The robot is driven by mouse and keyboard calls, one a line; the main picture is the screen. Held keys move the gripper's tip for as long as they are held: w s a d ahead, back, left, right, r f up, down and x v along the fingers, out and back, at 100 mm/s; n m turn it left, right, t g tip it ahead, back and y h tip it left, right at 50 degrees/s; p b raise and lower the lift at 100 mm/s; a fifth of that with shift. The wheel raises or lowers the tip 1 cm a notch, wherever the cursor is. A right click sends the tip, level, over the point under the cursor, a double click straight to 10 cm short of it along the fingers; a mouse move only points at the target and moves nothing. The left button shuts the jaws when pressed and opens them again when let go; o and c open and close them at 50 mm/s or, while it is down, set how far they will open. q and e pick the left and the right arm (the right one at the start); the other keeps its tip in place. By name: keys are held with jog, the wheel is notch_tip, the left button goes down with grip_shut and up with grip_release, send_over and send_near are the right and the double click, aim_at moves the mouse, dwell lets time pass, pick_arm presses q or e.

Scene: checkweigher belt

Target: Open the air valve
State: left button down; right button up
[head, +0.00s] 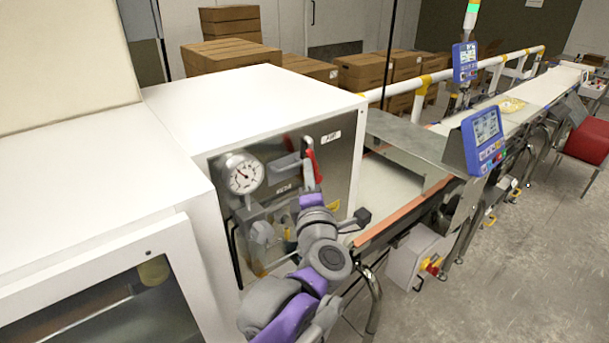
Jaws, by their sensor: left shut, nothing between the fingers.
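The air valve's red lever (313,164) stands roughly upright on the steel panel (345,160) at the end of the white cabinet, below a small label. A round pressure gauge (243,175) is to its left. My left arm reaches up from the bottom, and my left gripper (307,180) is shut and empty, close to the lever's lower end. I cannot tell whether it touches the lever. My wrist partly hides the fittings below the valve. My right gripper is not in view.
A conveyor belt (392,190) runs away to the right, with a blue display (485,138) beside it. A grey box with a red and yellow switch (432,266) hangs under the belt. Cardboard boxes (225,57) stand behind.

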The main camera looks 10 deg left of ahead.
pick_arm(q)
jog(key=shift+w+d+r, duration=0.45)
jog(key=shift+w+r, duration=0.05)
jog(key=shift+w, duration=0.15)
jog(key=shift+a, duration=0.1)
dwell(0.5)
